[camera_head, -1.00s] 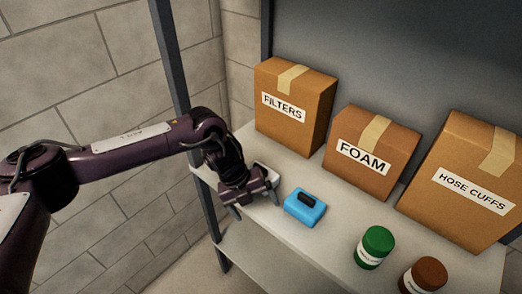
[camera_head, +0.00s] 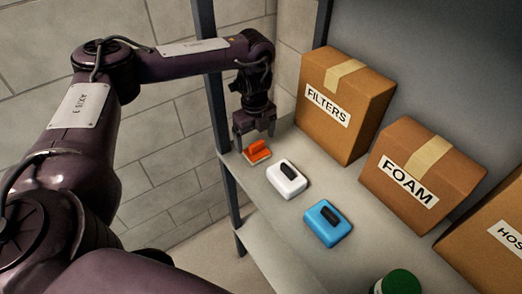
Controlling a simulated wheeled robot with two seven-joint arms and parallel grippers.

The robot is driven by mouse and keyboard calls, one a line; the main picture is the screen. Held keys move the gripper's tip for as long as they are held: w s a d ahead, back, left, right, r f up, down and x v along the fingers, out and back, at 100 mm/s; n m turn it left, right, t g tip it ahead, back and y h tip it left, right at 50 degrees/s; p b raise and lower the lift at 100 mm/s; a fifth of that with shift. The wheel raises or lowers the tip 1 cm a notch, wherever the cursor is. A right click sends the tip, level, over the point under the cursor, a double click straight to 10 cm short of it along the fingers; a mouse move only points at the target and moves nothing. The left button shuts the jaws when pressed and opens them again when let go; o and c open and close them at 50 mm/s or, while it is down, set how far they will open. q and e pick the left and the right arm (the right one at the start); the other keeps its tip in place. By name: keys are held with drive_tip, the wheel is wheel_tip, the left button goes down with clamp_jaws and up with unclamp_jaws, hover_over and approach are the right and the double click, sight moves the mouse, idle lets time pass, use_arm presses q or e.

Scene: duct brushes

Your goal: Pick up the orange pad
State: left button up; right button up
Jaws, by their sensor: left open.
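The orange pad (camera_head: 257,149) sits at the left end of the shelf, near the dark upright post. It has a raised orange grip on top and a paler lower edge. My left gripper (camera_head: 255,141) points down over it, with its fingers apart on either side of the orange grip. I cannot tell whether the fingers touch it. My right gripper is not in view.
A white pad (camera_head: 287,179) and a blue pad (camera_head: 327,223), each with a black grip, lie to the right along the shelf (camera_head: 285,223). Boxes marked FILTERS (camera_head: 343,105) and FOAM (camera_head: 418,178) stand behind. A green-lidded jar (camera_head: 399,284) is at the bottom edge.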

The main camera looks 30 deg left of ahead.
sight(256, 142)
use_arm(q)
drive_tip(key=f, duration=0.1)
drive_tip(key=f+p, duration=0.2)
drive_tip(key=shift+s+d+f, duration=0.2)
drive_tip(key=shift+s, duration=0.05)
drive_tip(key=shift+w+f, duration=0.15)
drive_tip(key=shift+f, duration=0.45)
drive_tip(key=c, duration=1.1)
drive_tip(key=shift+r, duration=0.1)
drive_tip(key=shift+r, duration=0.45)
wheel_tip(256, 142, up, 7)
drive_tip(key=shift+f+b, duration=0.1)
drive_tip(key=shift+b, duration=0.85)
wheel_tip(256, 142, up, 12)
drive_tip(key=shift+r+p, duration=0.1)
drive_tip(key=shift+p, duration=1.15)
